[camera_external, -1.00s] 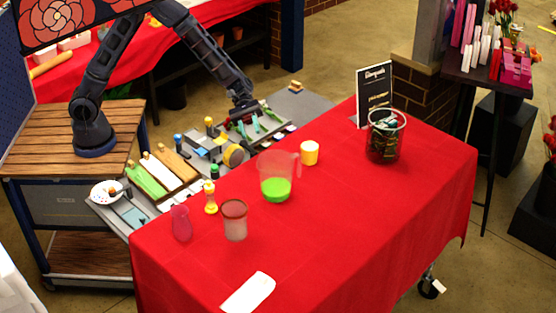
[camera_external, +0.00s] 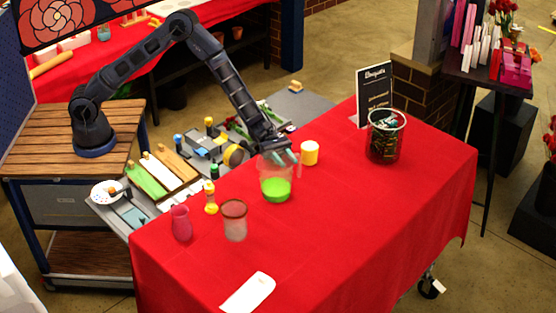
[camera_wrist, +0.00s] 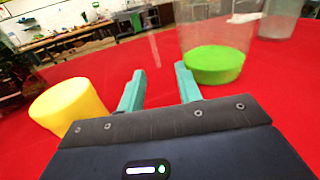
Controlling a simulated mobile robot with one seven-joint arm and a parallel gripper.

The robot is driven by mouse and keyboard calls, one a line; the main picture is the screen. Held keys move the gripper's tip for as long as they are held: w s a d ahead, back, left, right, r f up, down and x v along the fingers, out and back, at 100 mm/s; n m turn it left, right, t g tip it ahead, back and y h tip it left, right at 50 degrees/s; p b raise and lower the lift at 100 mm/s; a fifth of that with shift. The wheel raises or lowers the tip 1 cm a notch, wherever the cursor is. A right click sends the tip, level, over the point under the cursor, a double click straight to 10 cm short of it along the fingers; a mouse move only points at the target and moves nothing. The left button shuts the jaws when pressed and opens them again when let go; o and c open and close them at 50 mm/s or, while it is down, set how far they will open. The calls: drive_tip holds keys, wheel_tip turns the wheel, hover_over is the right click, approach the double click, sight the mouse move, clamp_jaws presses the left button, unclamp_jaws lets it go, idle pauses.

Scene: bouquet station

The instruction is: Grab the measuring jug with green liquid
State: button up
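The measuring jug (camera_external: 276,182) is clear with green liquid in its bottom and stands upright on the red table. In the wrist view the jug (camera_wrist: 213,62) is ahead and a little right of my gripper (camera_wrist: 160,80). Its handle is hard to make out there. My gripper's teal fingers are apart with nothing between them. In the external view my gripper (camera_external: 284,157) is at the jug's rim on its far side, overlapping the handle area. I cannot tell whether it touches the jug.
A frosted jar (camera_external: 235,222), a small yellow bottle (camera_external: 210,199) and a pink vase (camera_external: 181,224) stand left. A glass container (camera_external: 386,138) stands right. The front right tabletop is clear.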

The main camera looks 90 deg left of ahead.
sight(299, 175)
drive_tip(key=x, duration=0.3)
drive_tip(key=shift+w+x, duration=0.2)
drive_tip(key=shift+x, duration=1.1)
drive_tip(key=shift+w+x, duration=0.15)
drive_tip(key=shift+x, duration=1.2)
drive_tip(key=shift+a+r, duration=0.15)
drive_tip(key=shift+a, duration=0.05)
drive_tip(key=shift+c, duration=0.2)
clamp_jaws()
